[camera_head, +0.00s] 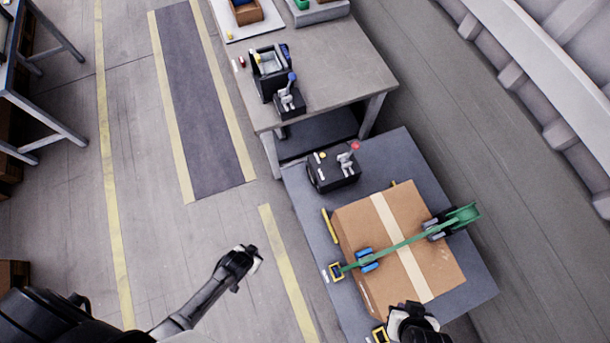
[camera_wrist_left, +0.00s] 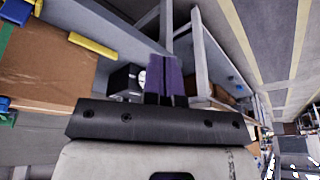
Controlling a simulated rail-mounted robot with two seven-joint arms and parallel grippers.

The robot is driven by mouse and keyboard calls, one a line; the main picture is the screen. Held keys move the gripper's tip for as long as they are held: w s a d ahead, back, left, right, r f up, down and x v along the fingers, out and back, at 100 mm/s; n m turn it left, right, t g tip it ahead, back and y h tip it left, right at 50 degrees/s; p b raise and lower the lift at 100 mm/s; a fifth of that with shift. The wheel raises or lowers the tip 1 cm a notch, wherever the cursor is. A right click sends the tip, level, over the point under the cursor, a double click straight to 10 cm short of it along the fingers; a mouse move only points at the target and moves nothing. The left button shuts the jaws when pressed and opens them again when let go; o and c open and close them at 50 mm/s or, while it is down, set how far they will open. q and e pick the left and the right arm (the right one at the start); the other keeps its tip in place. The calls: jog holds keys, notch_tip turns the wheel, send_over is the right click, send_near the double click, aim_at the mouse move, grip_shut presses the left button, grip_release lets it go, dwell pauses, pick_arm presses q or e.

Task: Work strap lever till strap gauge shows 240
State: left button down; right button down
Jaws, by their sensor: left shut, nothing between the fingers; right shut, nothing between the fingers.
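A green strap (camera_head: 405,245) runs over a brown cardboard box (camera_head: 360,225) on a grey platform (camera_head: 470,290). A dark fitting (camera_head: 434,230) and a green end piece (camera_head: 463,214) sit at its right end. A black unit (camera_head: 333,170) with a red-knobbed lever (camera_head: 350,155) stands behind the box. In the left wrist view, a black unit (camera_wrist_left: 123,82) bears a white dial, too small to read. My left gripper (camera_head: 250,256) is shut and empty over the floor, left of the platform; its purple fingers (camera_wrist_left: 165,78) are together. My right gripper (camera_head: 414,318) is shut and empty near the box's front edge.
A grey workbench (camera_head: 335,60) stands behind the platform. It holds a second black unit with a blue-knobbed lever (camera_head: 289,85) and a black tray (camera_head: 268,70). Yellow bars and hooks (camera_head: 336,271) edge the box. The floor left of the platform is clear.

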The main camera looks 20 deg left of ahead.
pick_arm(q)
jog(key=s+a+p, duration=0.2)
jog(key=s+a, duration=0.6)
jog(key=shift+a, duration=0.2)
dwell(0.5)
jog(key=shift+d, duration=0.1)
jog(key=w+d+p, duration=0.1)
jog(key=w+d, duration=0.7)
jog(key=d, duration=0.1)
jog(key=shift+w, duration=0.35)
dwell(0.3)
dwell(0.5)
jog(key=shift+s+a+p, duration=0.1)
jog(key=shift+p, duration=0.2)
